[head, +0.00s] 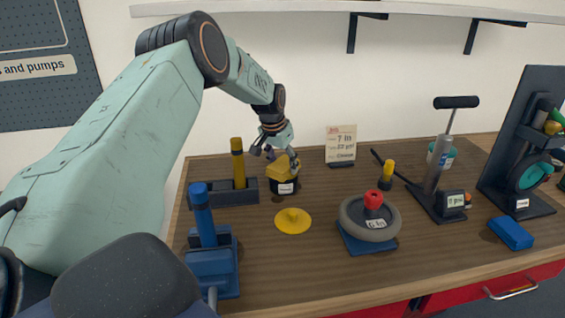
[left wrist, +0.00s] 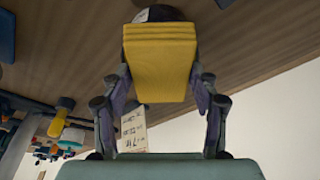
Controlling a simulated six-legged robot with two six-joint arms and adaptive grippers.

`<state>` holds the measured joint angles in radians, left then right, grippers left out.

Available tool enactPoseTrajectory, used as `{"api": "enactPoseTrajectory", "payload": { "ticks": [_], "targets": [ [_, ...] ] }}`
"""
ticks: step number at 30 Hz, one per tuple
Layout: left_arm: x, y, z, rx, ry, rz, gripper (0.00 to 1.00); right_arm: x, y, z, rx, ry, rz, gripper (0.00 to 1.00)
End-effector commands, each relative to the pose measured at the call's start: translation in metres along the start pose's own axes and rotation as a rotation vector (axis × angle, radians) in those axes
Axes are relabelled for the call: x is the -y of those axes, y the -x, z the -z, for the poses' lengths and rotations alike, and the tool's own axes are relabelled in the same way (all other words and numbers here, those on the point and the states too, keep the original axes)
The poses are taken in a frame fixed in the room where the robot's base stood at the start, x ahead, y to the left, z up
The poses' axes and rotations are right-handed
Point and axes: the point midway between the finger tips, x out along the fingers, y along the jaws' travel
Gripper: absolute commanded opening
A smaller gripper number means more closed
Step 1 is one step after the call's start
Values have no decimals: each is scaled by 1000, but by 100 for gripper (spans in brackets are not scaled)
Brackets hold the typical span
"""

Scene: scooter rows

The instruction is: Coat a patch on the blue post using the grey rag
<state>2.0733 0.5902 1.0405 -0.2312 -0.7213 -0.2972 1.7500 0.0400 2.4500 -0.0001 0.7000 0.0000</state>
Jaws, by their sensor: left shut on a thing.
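A blue post (head: 202,215) stands upright on a blue base at the front left of the bench. No grey rag shows; my left gripper (head: 272,147) is shut on a folded yellow cloth (head: 281,168), which also shows between the fingers in the left wrist view (left wrist: 160,60). The cloth is at the mouth of a dark pot (head: 284,188) with a white label; I cannot tell whether it dips inside. The pot's dark side (left wrist: 165,13) shows beyond the cloth in the left wrist view. A yellow lid-like disc (head: 293,222) lies in front of the pot. My right gripper is not in view.
A yellow post (head: 238,163) on a dark base stands left of the pot. A card (head: 341,143) is behind. A small wheel (head: 369,220) on a blue pad, a pump (head: 440,165), a blue block (head: 511,232) and a dark rack are to the right. A shelf hangs above.

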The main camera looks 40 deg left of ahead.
Motion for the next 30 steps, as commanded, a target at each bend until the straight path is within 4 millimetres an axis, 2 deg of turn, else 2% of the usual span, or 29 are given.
{"api": "enactPoseTrajectory", "payload": {
  "ticks": [5, 30],
  "targets": [
    [0, 1, -1, 5, 0, -1, 35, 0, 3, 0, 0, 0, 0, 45],
    [0, 58, 16, 1, 0, 0, 35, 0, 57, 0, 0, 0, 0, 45]
  ]
}}
